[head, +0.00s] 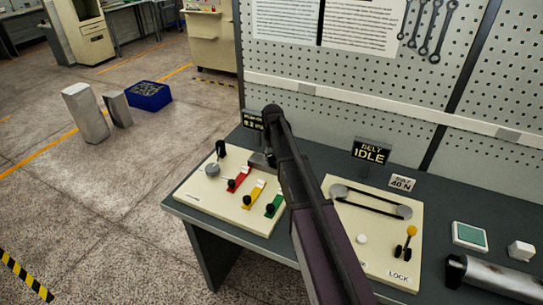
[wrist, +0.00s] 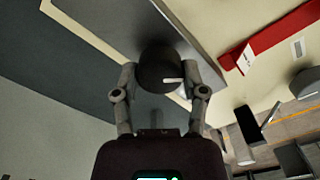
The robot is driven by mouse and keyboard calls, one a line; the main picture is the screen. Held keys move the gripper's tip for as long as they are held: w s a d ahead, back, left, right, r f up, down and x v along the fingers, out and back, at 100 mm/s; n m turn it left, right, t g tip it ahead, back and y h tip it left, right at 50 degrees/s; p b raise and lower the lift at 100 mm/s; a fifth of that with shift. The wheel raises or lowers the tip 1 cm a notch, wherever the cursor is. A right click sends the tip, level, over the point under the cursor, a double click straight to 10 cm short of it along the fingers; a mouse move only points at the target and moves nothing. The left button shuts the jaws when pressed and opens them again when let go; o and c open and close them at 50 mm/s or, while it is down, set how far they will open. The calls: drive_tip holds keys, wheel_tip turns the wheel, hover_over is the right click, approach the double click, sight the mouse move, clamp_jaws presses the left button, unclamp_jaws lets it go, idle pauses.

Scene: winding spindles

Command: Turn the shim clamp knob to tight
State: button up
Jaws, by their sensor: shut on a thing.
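The knob (wrist: 160,68) is a dark round one with a white pointer mark, seen in the wrist view beside a grey metal plate. My gripper (wrist: 166,82) has one finger on each side of it and is shut on it. The pointer mark faces right in the wrist view. In the head view my arm reaches over the cream panel (head: 202,206) on the bench and hides the knob and most of the gripper. I cannot read a tight mark or any scale near the knob.
The cream panel carries red (head: 239,180), yellow (head: 255,194) and green (head: 275,206) strips and a black lever (head: 220,149). A second panel with a belt (head: 370,201) and a yellow-knobbed lever (head: 411,232) lies right of my arm. A pegboard (head: 350,100) stands behind.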

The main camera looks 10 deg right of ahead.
drive_tip(key=m, duration=0.4)
drive_tip(key=shift+m, duration=0.3)
drive_tip(key=m, duration=0.5)
idle(0.4)
drive_tip(key=o, duration=1.1)
drive_tip(key=shift+o, duration=0.2)
drive_tip(key=shift+r, duration=0.1)
